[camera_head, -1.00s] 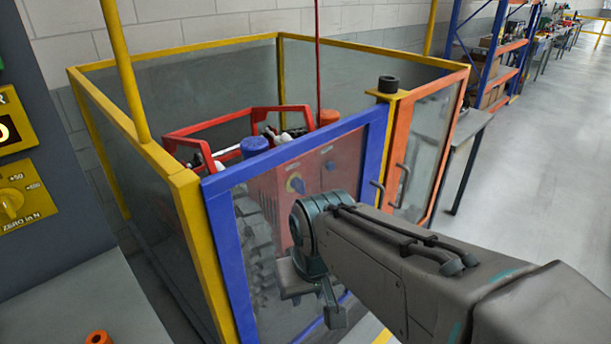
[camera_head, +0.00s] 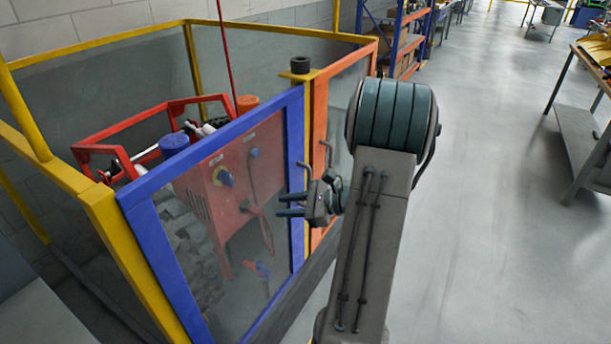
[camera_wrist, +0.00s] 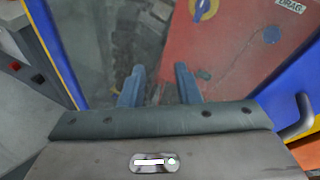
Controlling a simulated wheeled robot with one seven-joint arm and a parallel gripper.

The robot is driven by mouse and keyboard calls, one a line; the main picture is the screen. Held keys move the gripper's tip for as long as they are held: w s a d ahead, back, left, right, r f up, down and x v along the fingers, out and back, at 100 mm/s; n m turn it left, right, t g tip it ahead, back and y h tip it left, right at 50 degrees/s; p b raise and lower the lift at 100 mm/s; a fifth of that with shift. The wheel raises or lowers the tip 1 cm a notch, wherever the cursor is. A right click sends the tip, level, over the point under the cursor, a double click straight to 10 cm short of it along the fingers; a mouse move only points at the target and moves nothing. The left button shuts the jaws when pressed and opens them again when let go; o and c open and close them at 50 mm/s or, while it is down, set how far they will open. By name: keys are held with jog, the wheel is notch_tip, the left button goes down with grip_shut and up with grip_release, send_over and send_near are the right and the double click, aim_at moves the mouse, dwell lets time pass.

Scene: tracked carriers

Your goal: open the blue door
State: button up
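The blue door (camera_head: 294,125) has a blue frame around a clear panel. It stands at the front of a yellow-framed enclosure and appears closed against the post beside the orange door. Its grey handle (camera_head: 303,174) is on the right upright; in the wrist view a grey handle (camera_wrist: 304,118) shows at the right edge beside blue frame. My gripper (camera_head: 280,205) is in front of the door's right part, a little below the handle. In the wrist view my gripper (camera_wrist: 160,70) has its two fingers apart with nothing between them, facing the clear panel; the handle lies outside them, to the right.
An orange door (camera_head: 320,130) with its own handle (camera_head: 326,153) adjoins on the right. A red machine (camera_head: 225,180) stands behind the clear panel. A shelf rack (camera_head: 410,40) is at the back and a workbench (camera_head: 585,130) at the right. The floor between is clear.

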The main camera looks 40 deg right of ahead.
aim_at(309, 178)
jog(key=s+d+f+m+t+h, duration=0.25)
jog(key=d+m, duration=0.25)
jog(key=d, duration=0.3)
jog(key=s+d+f+m+t+h, duration=0.15)
jog(key=d+m+t+h, duration=0.25)
jog(key=d, duration=0.5)
jog(key=w+a+p, duration=0.1)
jog(key=w, duration=0.3)
jog(key=w+p, duration=0.1)
jog(key=w, duration=0.4)
jog(key=w+a+p, duration=0.1)
jog(key=w, duration=0.4)
jog(key=shift+w+a+f, duration=0.2)
jog(key=shift+a, duration=0.15)
jog(key=shift+c, duration=0.3)
grip_shut()
